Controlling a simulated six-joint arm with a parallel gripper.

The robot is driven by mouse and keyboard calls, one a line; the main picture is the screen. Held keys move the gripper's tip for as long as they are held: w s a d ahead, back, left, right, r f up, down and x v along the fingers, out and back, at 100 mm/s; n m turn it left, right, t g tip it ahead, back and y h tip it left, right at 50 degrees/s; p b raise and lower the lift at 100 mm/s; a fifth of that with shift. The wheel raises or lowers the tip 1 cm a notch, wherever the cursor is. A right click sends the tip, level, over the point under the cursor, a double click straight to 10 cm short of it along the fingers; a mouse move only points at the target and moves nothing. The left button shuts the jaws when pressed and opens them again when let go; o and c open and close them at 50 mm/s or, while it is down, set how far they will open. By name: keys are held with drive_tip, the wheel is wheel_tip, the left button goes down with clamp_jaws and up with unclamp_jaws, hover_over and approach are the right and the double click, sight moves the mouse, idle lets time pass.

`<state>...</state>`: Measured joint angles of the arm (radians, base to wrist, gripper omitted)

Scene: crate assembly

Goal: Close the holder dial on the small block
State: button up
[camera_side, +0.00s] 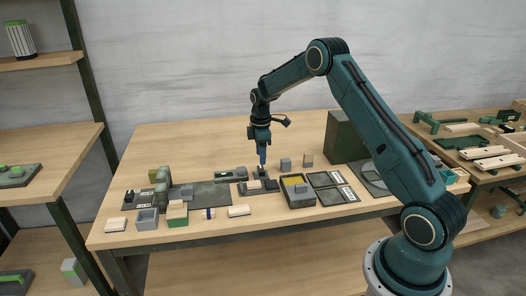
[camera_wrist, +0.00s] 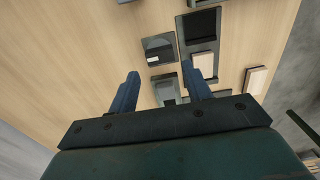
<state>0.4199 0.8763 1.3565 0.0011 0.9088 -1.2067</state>
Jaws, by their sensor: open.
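My gripper (camera_side: 262,161) points down above the middle of the table, with its fingertips close over a dark holder (camera_side: 246,190). A pale small block (camera_side: 254,184) sits at the holder, with dark raised parts around it. In the wrist view my two blue fingers (camera_wrist: 161,76) are apart, with nothing visibly held between them. A grey-green part (camera_wrist: 166,88) shows in the gap between them. A pale block (camera_wrist: 204,62) shows just beyond the right finger, partly hidden by it. I cannot tell the dial or its setting clearly.
A dark box with yellow contents (camera_side: 298,203) stands right of the holder, beside dark trays (camera_side: 333,187). Small grey (camera_side: 285,163) and tan blocks (camera_side: 308,160) stand behind. Several blocks and a dark plate (camera_side: 208,196) lie to the left. The back left of the table is clear.

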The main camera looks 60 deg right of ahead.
sight(261, 169)
drive_tip(key=shift+f, duration=2.85)
drive_tip(key=c, duration=0.7)
